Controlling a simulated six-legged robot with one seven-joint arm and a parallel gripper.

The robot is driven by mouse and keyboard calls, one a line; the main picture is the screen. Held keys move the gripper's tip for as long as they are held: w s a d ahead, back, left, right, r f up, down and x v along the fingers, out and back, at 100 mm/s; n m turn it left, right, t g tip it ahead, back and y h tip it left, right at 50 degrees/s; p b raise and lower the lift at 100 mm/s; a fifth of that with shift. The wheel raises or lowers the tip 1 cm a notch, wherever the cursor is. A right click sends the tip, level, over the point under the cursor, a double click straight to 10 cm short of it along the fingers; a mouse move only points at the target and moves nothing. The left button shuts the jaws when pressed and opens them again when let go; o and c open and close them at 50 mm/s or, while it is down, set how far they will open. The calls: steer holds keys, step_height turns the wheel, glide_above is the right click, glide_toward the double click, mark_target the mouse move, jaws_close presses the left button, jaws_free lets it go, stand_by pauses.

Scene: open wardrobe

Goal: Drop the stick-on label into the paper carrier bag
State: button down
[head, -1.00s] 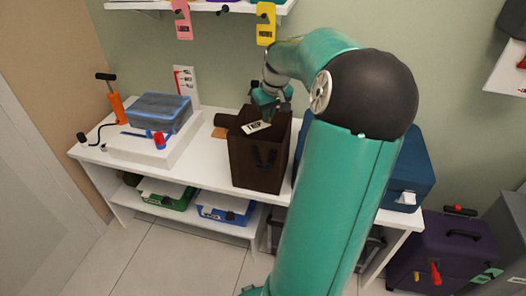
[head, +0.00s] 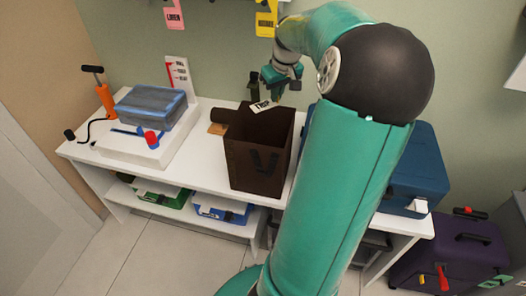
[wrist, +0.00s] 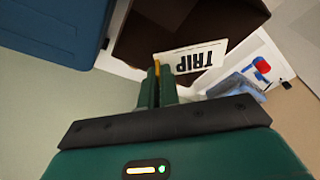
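The stick-on label (head: 262,106) is a small white card with black print. In the wrist view the label (wrist: 190,57) reads "TRIP" upside down and sits at the fingertips. My gripper (head: 271,92) is shut on it; in the wrist view the gripper's fingers (wrist: 157,82) are close together at the label's edge. The paper carrier bag (head: 256,168) is dark brown, upright and open at the top on the white bench. The label appears over the back part of its opening. The bag (wrist: 183,25) also shows beyond the label in the wrist view.
A blue case (head: 418,165) stands right of the bag. Further left are a white platform (head: 140,148) with a grey-blue box and an orange pump (head: 105,98).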

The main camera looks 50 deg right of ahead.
mark_target(277, 103)
steer(key=shift+w+d+f, duration=0.25)
steer(key=shift+f, duration=0.15)
steer(key=shift+a+f, duration=0.15)
steer(key=shift+a, duration=0.05)
steer(key=f, duration=0.4)
steer(key=shift+s+a+f, duration=0.1)
steer(key=shift+s+f, duration=0.1)
steer(key=shift+w+f, duration=0.15)
steer(key=shift+f, duration=0.2)
steer(key=c, duration=1.6)
jaws_free()
steer(key=shift+o, duration=0.2)
